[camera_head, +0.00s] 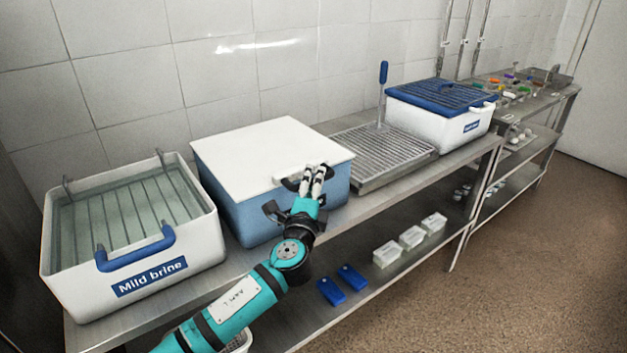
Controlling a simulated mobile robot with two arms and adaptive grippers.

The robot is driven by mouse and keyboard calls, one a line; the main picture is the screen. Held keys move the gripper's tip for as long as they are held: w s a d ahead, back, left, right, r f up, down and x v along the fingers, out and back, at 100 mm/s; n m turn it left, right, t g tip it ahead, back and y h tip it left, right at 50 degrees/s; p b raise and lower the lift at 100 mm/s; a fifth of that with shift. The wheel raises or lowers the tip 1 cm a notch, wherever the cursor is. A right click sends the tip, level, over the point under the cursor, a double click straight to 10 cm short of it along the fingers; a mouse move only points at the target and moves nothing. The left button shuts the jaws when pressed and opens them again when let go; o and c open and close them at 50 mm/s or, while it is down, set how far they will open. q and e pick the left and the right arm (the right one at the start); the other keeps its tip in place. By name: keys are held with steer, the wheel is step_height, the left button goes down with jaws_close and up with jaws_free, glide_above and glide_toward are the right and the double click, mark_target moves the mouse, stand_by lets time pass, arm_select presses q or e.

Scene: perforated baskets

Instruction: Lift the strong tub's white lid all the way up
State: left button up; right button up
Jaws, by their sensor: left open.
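The white lid (272,146) lies flat and closed on a blue tub (235,200) in the middle of the near bench. It is the only white lid in view; no label shows on this tub. My right gripper is out of view.
The open mild brine tub (85,295) with a blue handle stands left. A metal drain rack (375,155) lies right of the blue tub, then a white tub (455,128) with a blue lid. Small white tubs (411,237) and blue blocks (330,292) are on the lower shelf.

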arm_select(q)
steer(key=shift+w, duration=0.25)
jaws_close()
stand_by(0.4)
